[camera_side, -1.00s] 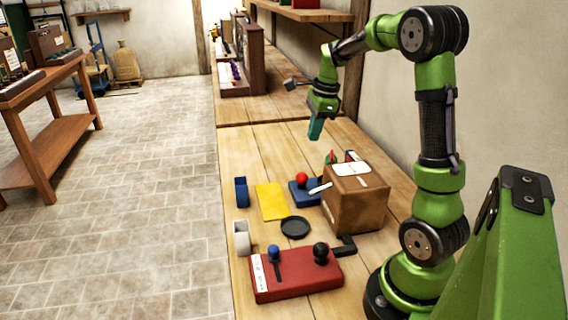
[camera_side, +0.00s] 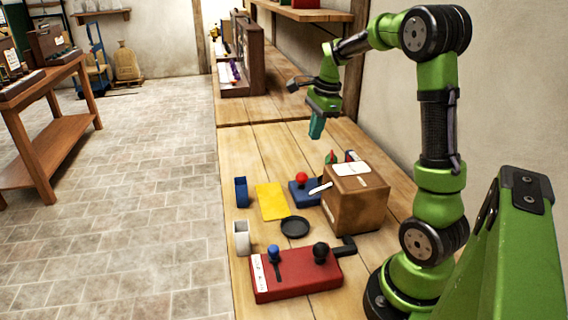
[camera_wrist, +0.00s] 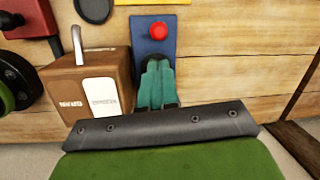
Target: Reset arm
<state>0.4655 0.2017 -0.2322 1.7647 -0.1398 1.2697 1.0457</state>
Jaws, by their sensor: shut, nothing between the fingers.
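My gripper (camera_side: 316,127) is raised above the wooden workbench (camera_side: 262,156), with its teal fingers pointing down. The fingers are together and hold nothing. In the wrist view the closed fingers (camera_wrist: 157,82) overlap the lower part of a blue base with a red knob (camera_wrist: 159,31), but in the side view they hang well above the bench and apart from everything on it. My arm is bent, with its elbow high at the right of the side view.
A brown box (camera_side: 356,203) stands beside the blue base with its red knob (camera_side: 302,178).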

